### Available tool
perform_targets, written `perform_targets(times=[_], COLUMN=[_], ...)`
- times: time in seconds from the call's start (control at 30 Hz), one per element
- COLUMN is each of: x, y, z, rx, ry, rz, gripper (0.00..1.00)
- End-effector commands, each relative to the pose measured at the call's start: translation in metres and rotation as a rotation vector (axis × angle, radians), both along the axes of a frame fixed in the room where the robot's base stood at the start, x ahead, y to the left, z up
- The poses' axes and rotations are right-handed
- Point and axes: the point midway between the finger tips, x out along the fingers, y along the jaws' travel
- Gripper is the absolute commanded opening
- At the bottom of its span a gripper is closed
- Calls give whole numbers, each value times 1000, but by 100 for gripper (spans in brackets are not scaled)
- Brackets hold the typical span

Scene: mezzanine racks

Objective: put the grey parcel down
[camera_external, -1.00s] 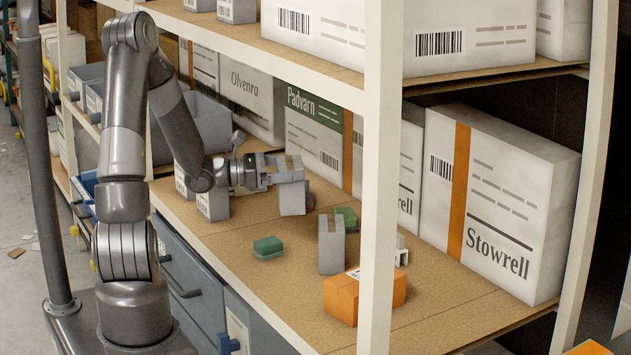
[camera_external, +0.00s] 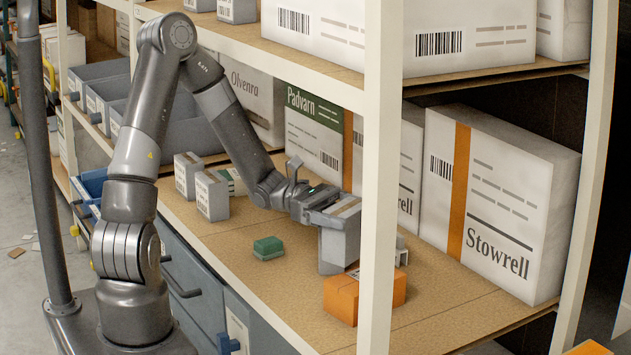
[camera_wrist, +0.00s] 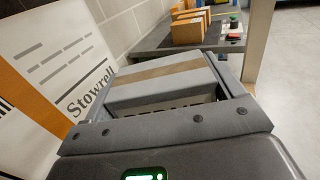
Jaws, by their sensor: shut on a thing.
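The grey parcel (camera_external: 341,243), with a tan tape strip on top, hangs in my gripper (camera_external: 338,210) above the middle shelf board (camera_external: 235,258). My gripper is shut on it. In the wrist view the parcel's taped face (camera_wrist: 160,82) lies between the jaws. I cannot tell whether the parcel touches the block.
A green block (camera_external: 267,247) lies left. Large Stowrell (camera_external: 500,205) and Padvarn (camera_external: 312,132) cartons line the back. An upright (camera_external: 377,180) stands near the front; bare board lies at the front right.

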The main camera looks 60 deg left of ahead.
Motion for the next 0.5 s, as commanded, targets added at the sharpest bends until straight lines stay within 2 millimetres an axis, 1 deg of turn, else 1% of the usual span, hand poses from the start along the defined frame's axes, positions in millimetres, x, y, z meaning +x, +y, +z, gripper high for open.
perform_targets(times=[0.17, 0.4, 0.5], x=[0, 0, 0], y=[0, 0, 0], z=[-11, -36, -42], rx=[-1, -1, 0], ry=[1, 1, -1], rz=[1, 1, 1], gripper=[54, 54, 54])
